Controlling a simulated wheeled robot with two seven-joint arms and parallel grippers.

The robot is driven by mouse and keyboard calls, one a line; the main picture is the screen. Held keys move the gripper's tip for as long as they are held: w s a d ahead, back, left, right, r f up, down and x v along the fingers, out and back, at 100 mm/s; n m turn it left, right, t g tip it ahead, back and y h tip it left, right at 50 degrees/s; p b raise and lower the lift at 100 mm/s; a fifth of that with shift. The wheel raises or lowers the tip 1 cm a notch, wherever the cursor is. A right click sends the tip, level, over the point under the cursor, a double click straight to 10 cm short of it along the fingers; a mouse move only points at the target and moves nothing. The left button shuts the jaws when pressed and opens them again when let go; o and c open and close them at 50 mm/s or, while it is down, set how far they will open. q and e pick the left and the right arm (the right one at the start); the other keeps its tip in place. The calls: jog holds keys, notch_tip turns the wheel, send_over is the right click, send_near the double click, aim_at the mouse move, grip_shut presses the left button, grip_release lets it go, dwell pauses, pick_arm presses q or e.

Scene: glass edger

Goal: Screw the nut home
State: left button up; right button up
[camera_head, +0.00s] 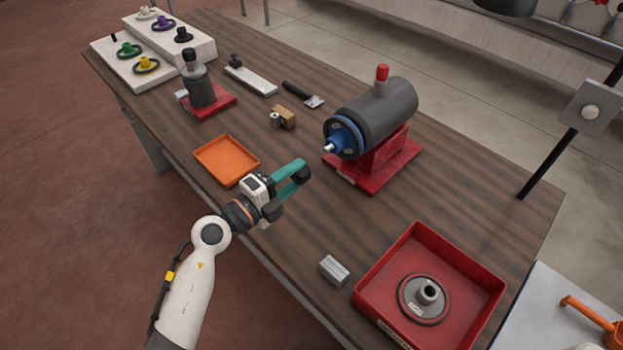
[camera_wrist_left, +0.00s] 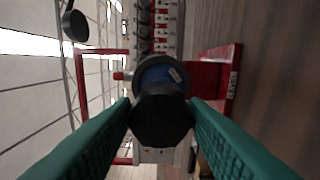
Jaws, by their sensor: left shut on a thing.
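My left gripper (camera_head: 297,174), with teal fingers, is shut on a dark nut (camera_head: 303,175) at its tips. In the left wrist view the nut (camera_wrist_left: 162,120) is a black many-sided block between the two fingers (camera_wrist_left: 162,118). The grey edger (camera_head: 385,110) stands on a red base, with a blue wheel (camera_head: 345,138) and a pale spindle end (camera_head: 330,148) facing my gripper. The nut is apart from the spindle in the head view. In the left wrist view the nut hides the spindle and part of the blue wheel (camera_wrist_left: 155,75). My right gripper is not in view.
An orange tray (camera_head: 226,160) lies left of my gripper. A red tray (camera_head: 430,290) holding a grey wheel is at the front right, beside a small grey block (camera_head: 334,270). A brass block (camera_head: 283,117) and a dark-handled tool (camera_head: 303,94) lie behind. Bare table surrounds the gripper.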

aim_at(325, 151)
pick_arm(q)
jog(key=shift+w+d+p, duration=0.4)
jog(key=shift+w+d, duration=0.05)
jog(key=shift+w, duration=0.3)
jog(key=shift+w+d+p, duration=0.4)
jog(key=shift+w, duration=0.3)
jog(key=shift+x, duration=1.15)
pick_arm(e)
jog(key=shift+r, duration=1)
pick_arm(q)
jog(key=shift+f, duration=0.1)
jog(key=shift+p, duration=0.45)
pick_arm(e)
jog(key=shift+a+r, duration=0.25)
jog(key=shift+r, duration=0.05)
pick_arm(q)
jog(key=shift+p, duration=0.65)
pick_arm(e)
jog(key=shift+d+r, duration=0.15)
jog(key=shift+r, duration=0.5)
pick_arm(q)
jog(key=shift+x, duration=1.35)
